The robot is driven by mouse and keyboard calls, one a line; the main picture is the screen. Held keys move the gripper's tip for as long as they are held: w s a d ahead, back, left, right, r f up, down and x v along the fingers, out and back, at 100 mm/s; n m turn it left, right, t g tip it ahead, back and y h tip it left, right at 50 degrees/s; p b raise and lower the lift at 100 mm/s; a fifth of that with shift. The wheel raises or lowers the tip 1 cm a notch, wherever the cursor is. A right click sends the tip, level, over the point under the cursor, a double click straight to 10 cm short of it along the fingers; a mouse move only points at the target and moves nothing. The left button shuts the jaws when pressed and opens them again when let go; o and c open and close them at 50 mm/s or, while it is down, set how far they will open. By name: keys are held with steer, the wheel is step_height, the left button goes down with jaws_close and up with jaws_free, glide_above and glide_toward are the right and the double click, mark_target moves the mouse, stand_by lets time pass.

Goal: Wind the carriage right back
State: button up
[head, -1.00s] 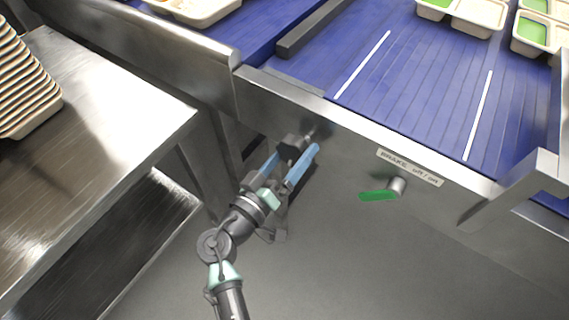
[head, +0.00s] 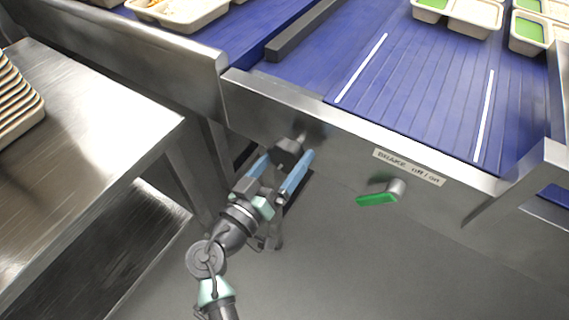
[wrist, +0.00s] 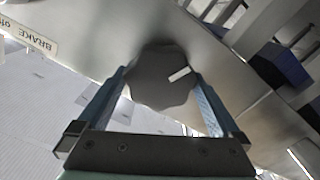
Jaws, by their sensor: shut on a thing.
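A dark lobed knob (wrist: 155,85) with a white mark (wrist: 179,74) sits on the front steel panel (head: 330,160) of the blue-belted machine. My gripper (head: 288,157) is shut on this knob, with one blue finger on each side of it in the wrist view. In the head view the knob (head: 290,147) is partly hidden by the fingers. A dark bar (head: 305,30) lies across the blue belt (head: 430,85), above and behind the knob. I cannot tell for sure whether this bar is the carriage.
A green-handled brake lever (head: 377,199) sticks out right of the knob, below a BRAKE off/on label (head: 408,167). Trays (head: 470,15) stand on the belt at the back right. A steel table (head: 95,95) with stacked trays (head: 15,100) stands at the left.

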steer(key=shift+d+f+m+b, duration=0.1)
steer(key=shift+d+m+b, duration=0.15)
steer(key=shift+m, duration=0.25)
steer(key=shift+f, duration=0.1)
steer(key=shift+f+m+b, duration=0.15)
steer(key=shift+m+b, duration=0.25)
steer(key=shift+b, duration=0.65)
steer(key=m+b, duration=0.1)
steer(key=b, duration=0.1)
steer(key=shift+m+b, duration=0.3)
steer(key=shift+s+m+b, duration=0.1)
steer(key=shift+m+b, duration=0.2)
steer(key=shift+m, duration=0.1)
steer(key=shift+a, duration=0.1)
